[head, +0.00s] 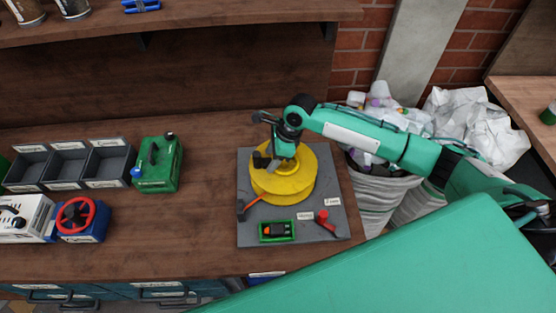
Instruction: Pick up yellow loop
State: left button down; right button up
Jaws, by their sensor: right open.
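The yellow loop (297,188) is a thick, round yellow piece lying on a grey board (330,225) on the wooden workbench. My right arm reaches in from the right, and its gripper (267,162) is over the upper left part of the yellow piece. The gripper is open, and its fingers look small and dark. I cannot tell whether they touch the yellow surface. The wrist hides part of the piece's upper edge and middle. My left gripper is not in view.
A small green tray (262,238) and a red-handled tool (322,217) are on the board's front part. A green canister (157,164), grey bins (68,145) and a red valve wheel (75,215) stand left. White sacks (465,125) are at right. Bench between canister and board is clear.

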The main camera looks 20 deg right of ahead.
jog(key=shift+a+f, duration=0.15)
jog(key=shift+f, duration=0.2)
jog(key=shift+c, duration=0.4)
jog(key=c, duration=1)
jog(key=shift+o, duration=0.2)
jog(key=shift+r, duration=0.15)
